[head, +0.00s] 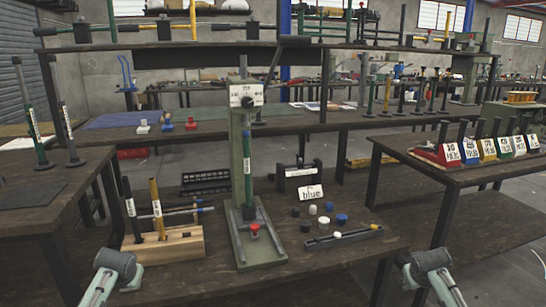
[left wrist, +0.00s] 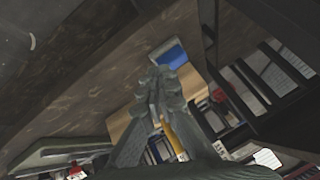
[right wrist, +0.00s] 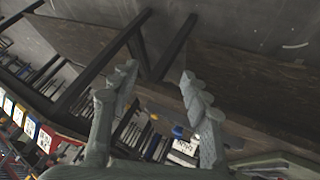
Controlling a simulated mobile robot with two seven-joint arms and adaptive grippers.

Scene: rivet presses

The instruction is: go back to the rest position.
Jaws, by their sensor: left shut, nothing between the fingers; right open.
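My left gripper (left wrist: 162,82) shows in the left wrist view with its fingers together and nothing between them. My right gripper (right wrist: 160,82) shows in the right wrist view with its fingers spread apart and nothing between them. Parts of my two arms show at the bottom left and bottom right of the head view, in front of the work table (head: 330,262). The fingers do not show in the head view. Neither gripper visibly touches anything.
A green rivet press (head: 247,170) stands on the table. Side tables stand left (head: 50,195) and right, the right one bearing numbered coloured holders (head: 500,148).

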